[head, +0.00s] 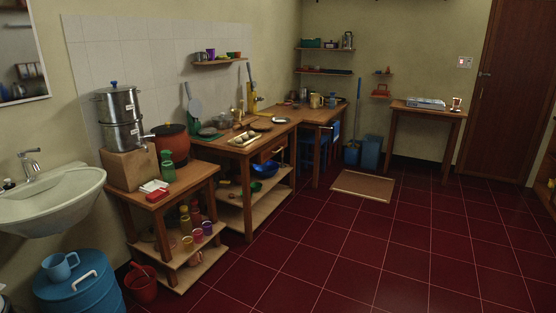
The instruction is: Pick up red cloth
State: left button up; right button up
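A small red flat item (153,186), which looks like folded red cloth, lies near the front edge of the low wooden table (180,184) at left. A white piece (158,194) lies against it, and I cannot tell whether it is part of the same thing. The item is beside a green bottle (167,166) and in front of a wooden box (128,166). Neither of my grippers shows in the head view.
Steel pots (122,118) stand on the box, with a red-orange pot (171,143) behind the bottle. The dark red tiled floor (330,255) is clear to the right.

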aim_at(154, 196)
jog(key=i+u, duration=0.25)
jog(key=i, duration=0.25)
jog(key=i+l+u, duration=0.1)
jog(key=i+u, duration=0.15)
jog(key=i, duration=0.2)
jog(key=i+l+u, duration=0.25)
jog(key=i, duration=0.25)
jog(key=i+l+u, duration=0.25)
jog(key=i, duration=0.2)
